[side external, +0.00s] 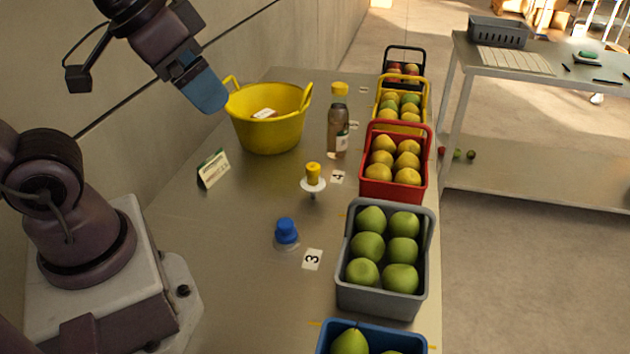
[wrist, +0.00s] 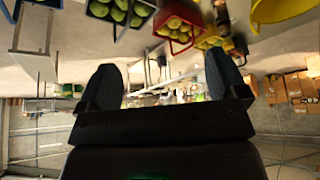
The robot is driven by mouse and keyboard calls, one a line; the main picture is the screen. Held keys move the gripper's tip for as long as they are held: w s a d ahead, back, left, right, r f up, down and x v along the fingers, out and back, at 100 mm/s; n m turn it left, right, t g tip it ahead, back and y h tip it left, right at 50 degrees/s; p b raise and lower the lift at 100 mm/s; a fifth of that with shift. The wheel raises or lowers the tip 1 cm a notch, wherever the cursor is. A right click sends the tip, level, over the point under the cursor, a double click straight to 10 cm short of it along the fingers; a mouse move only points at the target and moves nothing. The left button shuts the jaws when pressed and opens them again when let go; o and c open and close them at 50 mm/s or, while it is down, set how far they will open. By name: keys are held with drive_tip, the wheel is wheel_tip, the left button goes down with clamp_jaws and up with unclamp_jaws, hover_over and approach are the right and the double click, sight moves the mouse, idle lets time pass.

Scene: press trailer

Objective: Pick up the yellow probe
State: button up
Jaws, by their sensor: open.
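The yellow probe (side external: 313,178) stands on the metal table in the side view. It has a yellow cap, a white disc and a thin dark tip below. My gripper (side external: 208,98) is raised near the yellow bucket, up and to the left of the probe, well apart from it. In the wrist view my gripper (wrist: 162,85) shows two dark blue fingers spread apart with nothing between them. I cannot make out the probe in the wrist view.
A yellow bucket (side external: 268,118), a bottle (side external: 338,125), a blue-capped item (side external: 286,232) and a small card (side external: 213,169) stand on the table (side external: 230,270). Fruit crates line its right edge, including a red one (side external: 395,192) and a grey one (side external: 380,295).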

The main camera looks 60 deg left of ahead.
sight(308, 181)
drive_tip(key=c, duration=0.5)
drive_tip(key=shift+o, duration=0.2)
drive_tip(key=shift+f, duration=0.1)
drive_tip(key=w+d+f+n+g+h, duration=0.1)
drive_tip(key=w+f+n+g+h, duration=0.1)
drive_tip(key=w+f+n+h, duration=0.35)
drive_tip(key=w+d+f+n+g+h, duration=0.2)
drive_tip(key=f+n+h, duration=0.5)
drive_tip(key=f+h, duration=0.1)
drive_tip(key=a+f+n+t+y, duration=0.4)
drive_tip(key=f+n+t, duration=0.1)
drive_tip(key=f+n, duration=0.1)
drive_tip(key=w+a+f+n+t+y, duration=0.1)
drive_tip(key=a+f+n+t+y, duration=0.3)
drive_tip(key=n, duration=0.5)
drive_tip(key=w+a+f+n+t+y, duration=0.1)
drive_tip(key=a+f+n+t+y, duration=0.3)
drive_tip(key=a+f+n+t, duration=0.2)
drive_tip(key=shift+w+a+f+n+t, duration=0.15)
drive_tip(key=shift+f+n+t, duration=0.55)
drive_tip(key=shift+f+n, duration=0.2)
drive_tip(key=w, duration=0.8)
drive_tip(key=w+d, duration=0.1)
drive_tip(key=w, duration=0.3)
drive_tip(key=shift+w+f, duration=0.3)
drive_tip(key=shift+w, duration=0.05)
